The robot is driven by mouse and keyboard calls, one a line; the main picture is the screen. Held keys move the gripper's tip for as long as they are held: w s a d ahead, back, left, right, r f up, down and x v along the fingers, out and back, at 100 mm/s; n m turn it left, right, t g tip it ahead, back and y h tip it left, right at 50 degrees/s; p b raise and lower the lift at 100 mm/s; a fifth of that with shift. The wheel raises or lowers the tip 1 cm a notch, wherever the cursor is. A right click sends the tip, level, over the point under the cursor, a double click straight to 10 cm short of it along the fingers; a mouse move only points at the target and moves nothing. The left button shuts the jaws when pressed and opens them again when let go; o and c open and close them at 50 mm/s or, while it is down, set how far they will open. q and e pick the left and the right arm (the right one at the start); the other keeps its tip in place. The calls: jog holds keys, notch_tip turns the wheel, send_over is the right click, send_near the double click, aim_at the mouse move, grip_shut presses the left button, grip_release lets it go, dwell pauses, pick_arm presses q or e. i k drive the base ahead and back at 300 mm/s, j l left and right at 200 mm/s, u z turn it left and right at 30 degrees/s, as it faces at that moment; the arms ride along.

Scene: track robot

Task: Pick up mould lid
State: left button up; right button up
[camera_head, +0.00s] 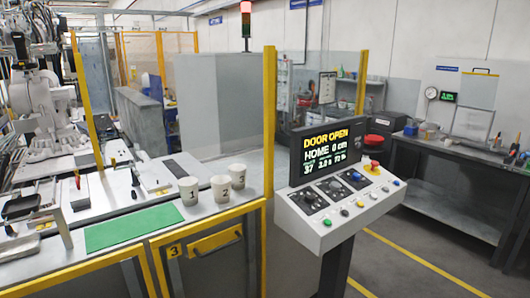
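I cannot tell for certain which thing is the mould lid. At the left end of the bench lies a small dark-topped tray or block (21,206). A flat silvery-grey piece (19,247) lies nearer the front edge, cut off by the left border. A dark flat plate (182,166) lies farther back, behind the cups. Neither of my grippers can be made out in the head view.
The light bench bears a green mat (133,227) and cups numbered 1 (189,191), 2 (221,189) and 3 (238,176). Yellow posts and a clear panel (222,105) border it. A control console (338,205) reads "DOOR OPEN". Floor right of it is clear.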

aim_at(80, 194)
jog(key=u, duration=1.35)
jog(key=l+u, duration=0.1)
jog(key=l, duration=0.2)
